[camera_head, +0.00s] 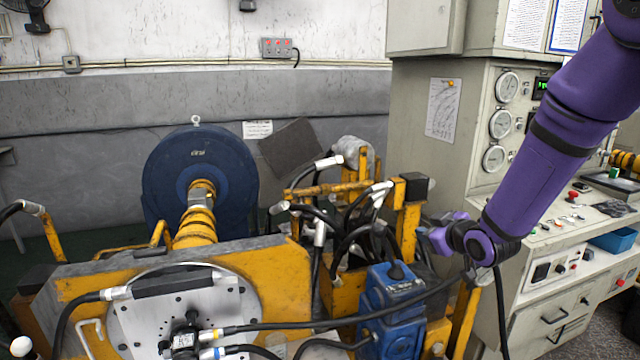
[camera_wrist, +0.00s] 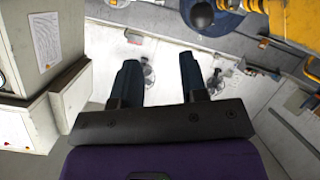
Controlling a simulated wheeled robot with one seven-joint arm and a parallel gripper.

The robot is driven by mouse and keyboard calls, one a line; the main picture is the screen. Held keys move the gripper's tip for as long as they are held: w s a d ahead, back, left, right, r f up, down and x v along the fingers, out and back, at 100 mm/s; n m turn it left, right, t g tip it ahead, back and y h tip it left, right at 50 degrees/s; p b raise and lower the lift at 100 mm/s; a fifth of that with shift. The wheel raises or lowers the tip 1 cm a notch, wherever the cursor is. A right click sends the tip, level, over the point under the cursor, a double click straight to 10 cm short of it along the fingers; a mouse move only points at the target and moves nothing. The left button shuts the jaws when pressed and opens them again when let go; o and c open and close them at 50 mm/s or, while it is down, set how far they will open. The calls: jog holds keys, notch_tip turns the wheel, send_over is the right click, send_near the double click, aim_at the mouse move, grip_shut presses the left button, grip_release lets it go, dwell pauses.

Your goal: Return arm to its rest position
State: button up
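My purple arm reaches in from the upper right in the head view. My gripper (camera_head: 440,234) is near the front of the control cabinet, to the right of the yellow rig (camera_head: 250,275) and its hoses. In the wrist view, the two dark fingers of my gripper (camera_wrist: 158,68) stand well apart with nothing between them. The pale wall shows through the gap. A blue motor block (camera_head: 397,320) sits below and left of my gripper, with black hoses across it.
A beige control cabinet (camera_head: 465,95) with gauges and a sloped console (camera_head: 560,228) stands close at the right. A large blue disc (camera_head: 168,175) is behind the rig. A black cable hangs below my gripper. The grey wall (camera_head: 90,105) closes the back.

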jog(key=s+d+r+m+g+h, duration=0.2)
jog(key=s+r+m+g, duration=0.1)
jog(key=s+r, duration=0.65)
jog(key=s+d+r+m+g+h, duration=0.2)
jog(key=s+d+r+m+h, duration=0.3)
jog(key=s, duration=0.7)
jog(key=s+a+r+g+y, duration=0.2)
jog(key=s+a+g+y, duration=0.1)
jog(key=s, duration=1.1)
jog(key=shift+m, duration=0.4)
